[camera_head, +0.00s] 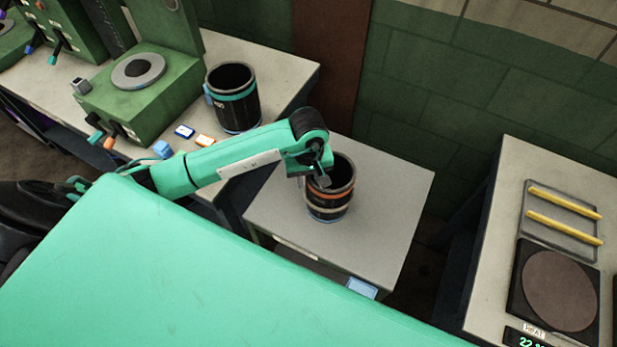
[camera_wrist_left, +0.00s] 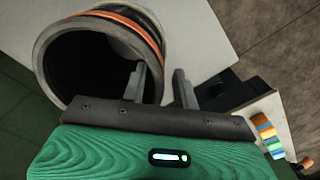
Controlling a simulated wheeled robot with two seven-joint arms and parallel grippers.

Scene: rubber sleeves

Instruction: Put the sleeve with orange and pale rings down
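The sleeve with orange and pale rings (camera_head: 329,199) is a dark open tube standing upright on the small grey table (camera_head: 385,205) in the head view. My left gripper (camera_head: 322,181) is at its near left rim. In the left wrist view the sleeve (camera_wrist_left: 88,62) has its open mouth toward the camera. There my left gripper (camera_wrist_left: 160,85) has one finger inside the mouth and the other outside the wall. The fingers are apart, with a gap beside the wall, so the gripper looks open. My right gripper is not in view.
Another dark sleeve with a teal ring (camera_head: 234,104) stands on the left bench (camera_head: 285,65) beside a green machine (camera_head: 150,105). A right bench holds a scale (camera_head: 555,285) and a tray with yellow rods (camera_head: 562,215). The grey table is clear around the sleeve.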

